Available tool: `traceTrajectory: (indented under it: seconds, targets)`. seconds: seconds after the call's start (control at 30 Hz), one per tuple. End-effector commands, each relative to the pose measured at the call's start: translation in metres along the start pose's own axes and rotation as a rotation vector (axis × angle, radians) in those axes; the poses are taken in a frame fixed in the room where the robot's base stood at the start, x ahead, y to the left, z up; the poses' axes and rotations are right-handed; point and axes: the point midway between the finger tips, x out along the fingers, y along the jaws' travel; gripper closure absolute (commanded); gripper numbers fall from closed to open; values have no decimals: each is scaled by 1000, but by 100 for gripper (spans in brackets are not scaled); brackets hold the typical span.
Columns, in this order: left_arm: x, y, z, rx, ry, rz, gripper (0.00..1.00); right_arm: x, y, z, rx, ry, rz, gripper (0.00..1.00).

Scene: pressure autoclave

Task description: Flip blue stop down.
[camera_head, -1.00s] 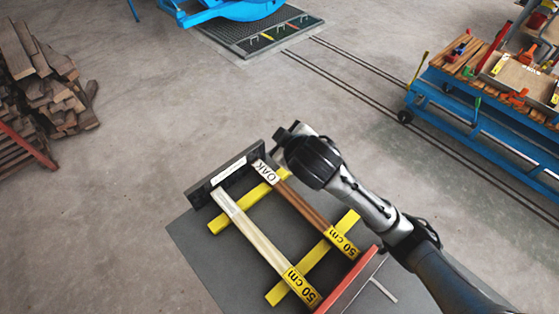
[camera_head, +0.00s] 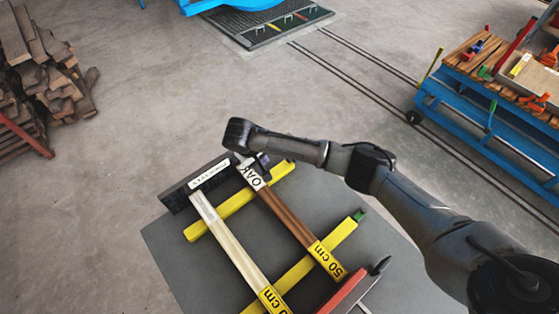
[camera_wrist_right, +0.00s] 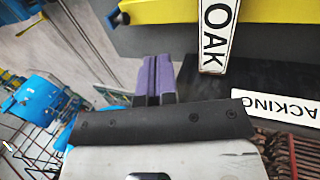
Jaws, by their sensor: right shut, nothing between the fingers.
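My right gripper (camera_head: 260,163) points down by the OAK-labelled end of the brown board (camera_head: 285,213). In the right wrist view its purple fingers (camera_wrist_right: 154,70) are shut and empty, just left of the white OAK label (camera_wrist_right: 214,38). Whether they touch anything I cannot tell. A yellow beam (camera_head: 235,205) runs under the boards near that end. A second yellow beam (camera_head: 338,235) has a small green piece (camera_head: 360,214) at its end. My left gripper is not in view.
A pale board (camera_head: 225,235) lies beside the brown one; a black end plate (camera_head: 178,199) is at their far end. A red bar (camera_head: 345,291) is at the near end. A blue trolley (camera_head: 470,115) stands right, stacked wood (camera_head: 55,85) left. Open floor lies between.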

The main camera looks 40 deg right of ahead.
Motion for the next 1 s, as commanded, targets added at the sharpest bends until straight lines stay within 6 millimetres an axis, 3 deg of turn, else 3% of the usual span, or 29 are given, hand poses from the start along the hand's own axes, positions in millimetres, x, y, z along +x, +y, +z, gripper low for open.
traceTrajectory:
  seconds: [0.53, 1.0]
  targets:
    - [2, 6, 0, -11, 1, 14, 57, 8, 0, 0, 13, 2, 1, 100]
    - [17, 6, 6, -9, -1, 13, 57, 90, 0, 0, 14, 1, 2, 100]
